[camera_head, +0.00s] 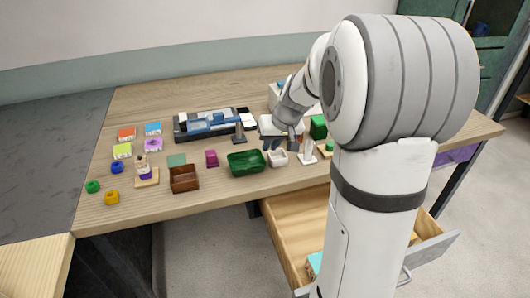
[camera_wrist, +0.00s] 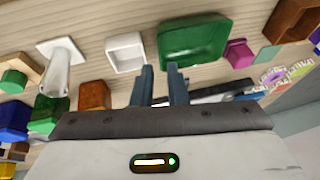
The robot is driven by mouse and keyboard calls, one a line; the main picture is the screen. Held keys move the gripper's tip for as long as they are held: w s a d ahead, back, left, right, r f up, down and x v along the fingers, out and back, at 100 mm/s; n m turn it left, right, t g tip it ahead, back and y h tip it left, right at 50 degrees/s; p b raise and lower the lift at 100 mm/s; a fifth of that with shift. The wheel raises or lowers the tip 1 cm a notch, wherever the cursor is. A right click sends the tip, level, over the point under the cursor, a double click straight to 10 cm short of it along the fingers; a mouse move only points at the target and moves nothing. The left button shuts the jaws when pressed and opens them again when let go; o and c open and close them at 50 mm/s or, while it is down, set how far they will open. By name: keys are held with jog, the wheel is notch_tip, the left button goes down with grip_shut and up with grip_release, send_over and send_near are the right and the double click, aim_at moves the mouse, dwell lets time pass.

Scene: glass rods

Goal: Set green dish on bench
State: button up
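The green dish (camera_head: 245,162) is a dark green, rounded rectangular tray on the wooden bench (camera_head: 215,193), close to its front edge. It also shows in the wrist view (camera_wrist: 192,42), just beyond the fingertips. My gripper (camera_head: 277,143) is above the bench, behind and to the right of the dish. In the wrist view my gripper (camera_wrist: 161,70) has its two blue-grey fingers apart with a gap between them and nothing held. I cannot tell how high the fingertips are above the dish.
A small white dish (camera_head: 278,158) stands right beside the green dish, with a white stand (camera_head: 308,152) further right. A magenta block (camera_head: 211,158) and brown box (camera_head: 184,178) are to the left. An open drawer (camera_head: 300,225) juts out below the bench. Bare wood lies along the front edge.

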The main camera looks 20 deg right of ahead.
jog(key=a+v, duration=0.1)
jog(key=v, duration=0.4)
jog(key=s+a+f+g+h, duration=0.1)
jog(key=s+a, duration=0.2)
jog(key=s, duration=0.8)
jog(key=s+a+f+g+h, duration=0.1)
jog(key=s+a+f, duration=0.1)
jog(key=s, duration=0.9)
jog(key=shift+s+a+f, duration=0.15)
jog(key=shift+s+a, duration=0.2)
jog(key=shift+a, duration=0.3)
jog(key=p+v, duration=0.5)
jog(key=shift+w, duration=0.4)
